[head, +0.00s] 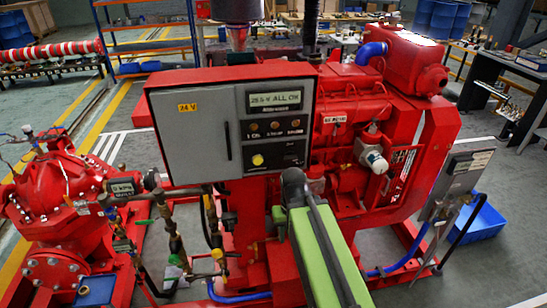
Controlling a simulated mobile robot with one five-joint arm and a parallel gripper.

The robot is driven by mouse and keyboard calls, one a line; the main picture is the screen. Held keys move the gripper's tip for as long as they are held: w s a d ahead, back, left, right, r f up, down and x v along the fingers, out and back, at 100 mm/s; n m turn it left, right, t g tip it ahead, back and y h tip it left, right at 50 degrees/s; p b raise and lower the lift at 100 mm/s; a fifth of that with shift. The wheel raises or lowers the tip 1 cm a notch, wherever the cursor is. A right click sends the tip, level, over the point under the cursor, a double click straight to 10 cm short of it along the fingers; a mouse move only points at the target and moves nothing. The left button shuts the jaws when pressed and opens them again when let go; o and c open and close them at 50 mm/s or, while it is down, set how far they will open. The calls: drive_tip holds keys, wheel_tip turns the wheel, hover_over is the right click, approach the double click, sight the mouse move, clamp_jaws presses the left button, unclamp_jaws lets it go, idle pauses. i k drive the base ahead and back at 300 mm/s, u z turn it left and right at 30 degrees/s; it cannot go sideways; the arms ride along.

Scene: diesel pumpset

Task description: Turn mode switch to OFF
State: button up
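The grey control panel (195,135) in a red frame faces me on the red pumpset, left of centre. Its black plate carries a lit display (274,100) reading about "28.5 V ALL OK". A row of small round controls (274,125) with labels sits below it. A yellow round knob (258,160) lower on the plate may be the mode switch; its markings and position are too small to read. My green arm rises from the bottom centre, and its dark upper part ends just below the panel's lower right. My gripper's fingers do not show.
Red engine parts (350,150) stand right of the panel, and a red pump (60,205) with gauges and pipes stands left. A grey box on a post (462,175) and a blue bin (478,220) are at right. Grey floor is open at lower right.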

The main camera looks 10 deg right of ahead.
sight(289, 156)
drive_tip(key=u, duration=0.45)
drive_tip(key=k, duration=0.8)
drive_tip(key=u, duration=0.85)
drive_tip(key=k, duration=0.55)
drive_tip(key=u, duration=0.95)
drive_tip(key=i, duration=1.3)
drive_tip(key=z, duration=0.3)
drive_tip(key=k, duration=0.7)
drive_tip(key=z, duration=0.25)
drive_tip(key=i, duration=0.75)
drive_tip(key=u, duration=0.15)
